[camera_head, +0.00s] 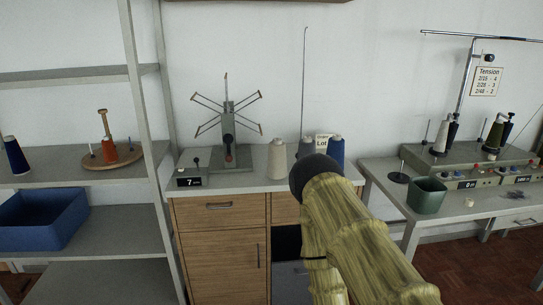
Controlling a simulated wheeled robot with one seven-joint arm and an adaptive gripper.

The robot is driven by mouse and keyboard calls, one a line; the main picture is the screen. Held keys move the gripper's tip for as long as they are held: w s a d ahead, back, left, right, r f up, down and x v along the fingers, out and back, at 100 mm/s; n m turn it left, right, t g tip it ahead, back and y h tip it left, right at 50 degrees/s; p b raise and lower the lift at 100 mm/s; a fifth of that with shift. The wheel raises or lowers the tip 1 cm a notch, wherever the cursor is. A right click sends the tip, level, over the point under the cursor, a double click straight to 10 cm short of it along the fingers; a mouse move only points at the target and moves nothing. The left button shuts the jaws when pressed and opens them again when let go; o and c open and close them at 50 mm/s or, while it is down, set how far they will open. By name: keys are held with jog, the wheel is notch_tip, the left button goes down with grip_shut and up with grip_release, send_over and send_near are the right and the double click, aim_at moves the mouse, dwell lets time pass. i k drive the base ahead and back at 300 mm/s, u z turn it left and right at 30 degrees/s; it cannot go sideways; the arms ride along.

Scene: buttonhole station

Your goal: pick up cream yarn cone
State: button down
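A cream yarn cone (277,159) stands upright on the white top of a wooden cabinet (219,235), right of a yarn swift. A grey cone (306,147) and a blue cone (336,150) stand to its right, partly hidden by my arm. Another pale cream cone (440,138) sits on the winding machine at the right. My arm, in a yellow-green cover with a dark rounded end, rises from the lower right and ends just right of the cabinet-top cream cone in the picture. My gripper's fingers do not show.
The swift (229,140) with spread arms and a counter box (190,178) reading 7 stand left of the cone. A thin upright rod rises behind it. A green bin (427,196) stands on the right table. Shelves with a blue crate (42,220) are at left.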

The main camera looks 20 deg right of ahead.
aim_at(277, 165)
jog(key=z, duration=1.85)
jog(key=i, duration=1)
jog(key=u, duration=2.6)
